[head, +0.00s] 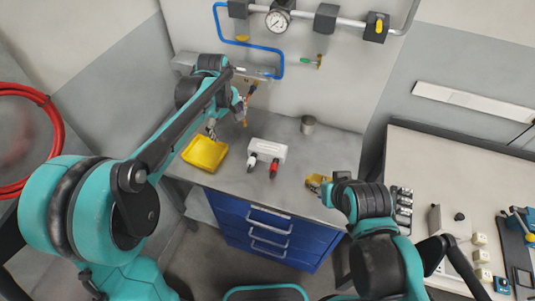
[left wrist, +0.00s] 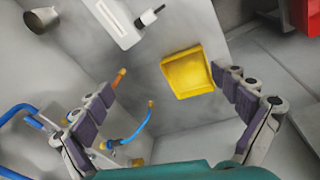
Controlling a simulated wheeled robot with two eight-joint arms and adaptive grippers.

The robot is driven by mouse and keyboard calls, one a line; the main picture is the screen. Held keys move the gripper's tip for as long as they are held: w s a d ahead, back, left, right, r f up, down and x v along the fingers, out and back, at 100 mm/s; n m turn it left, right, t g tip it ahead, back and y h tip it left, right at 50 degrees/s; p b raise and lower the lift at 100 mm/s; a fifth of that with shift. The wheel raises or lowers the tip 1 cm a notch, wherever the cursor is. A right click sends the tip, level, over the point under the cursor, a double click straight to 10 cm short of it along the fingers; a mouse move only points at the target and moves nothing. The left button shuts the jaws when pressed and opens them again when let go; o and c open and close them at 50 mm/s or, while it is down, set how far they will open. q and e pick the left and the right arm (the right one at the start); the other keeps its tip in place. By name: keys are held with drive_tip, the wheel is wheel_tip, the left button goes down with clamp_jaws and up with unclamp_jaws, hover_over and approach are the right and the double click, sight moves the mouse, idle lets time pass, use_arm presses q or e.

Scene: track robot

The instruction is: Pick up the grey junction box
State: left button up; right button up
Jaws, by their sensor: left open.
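The grey junction box (head: 267,150), a pale block with black and red plugs on its front side, sits on the grey workbench. In the left wrist view the box (left wrist: 116,22) is at the top edge, partly cut off, with one black plug showing. My left gripper (head: 226,118) is above the back left of the bench, left of and behind the box and apart from it. In the left wrist view my left gripper (left wrist: 170,95) has its fingers spread wide with nothing between them. My right arm is at the bench's right edge; its fingers are not clear.
A yellow tray (head: 206,153) lies left of the box. A metal cup (head: 308,124) stands at the back right, and a yellow object (head: 317,183) lies at the front right. Pipes with a gauge (head: 278,20) and a blue hose (head: 217,22) run along the back wall.

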sight(253, 146)
use_arm(q)
drive_tip(key=w+d+f+n, duration=0.1)
drive_tip(key=w+d+f, duration=0.1)
drive_tip(key=f, duration=0.2)
drive_tip(key=w+d+f+n+g, duration=0.1)
drive_tip(key=w+d+f, duration=0.1)
drive_tip(key=w+f, duration=0.1)
drive_tip(key=w+d+f+n+g+b, duration=0.1)
drive_tip(key=w+d+f+n, duration=0.1)
drive_tip(key=f, duration=0.3)
drive_tip(key=shift+w+d+f, duration=0.15)
drive_tip(key=shift+w+f, duration=0.1)
drive_tip(key=shift+f, duration=0.15)
drive_tip(key=f, duration=0.2)
drive_tip(key=f+b, duration=0.1)
drive_tip(key=f, duration=0.4)
drive_tip(key=shift+d+f, duration=0.25)
drive_tip(key=shift+f, duration=0.1)
drive_tip(key=shift+s, duration=0.1)
drive_tip(key=c, duration=2)
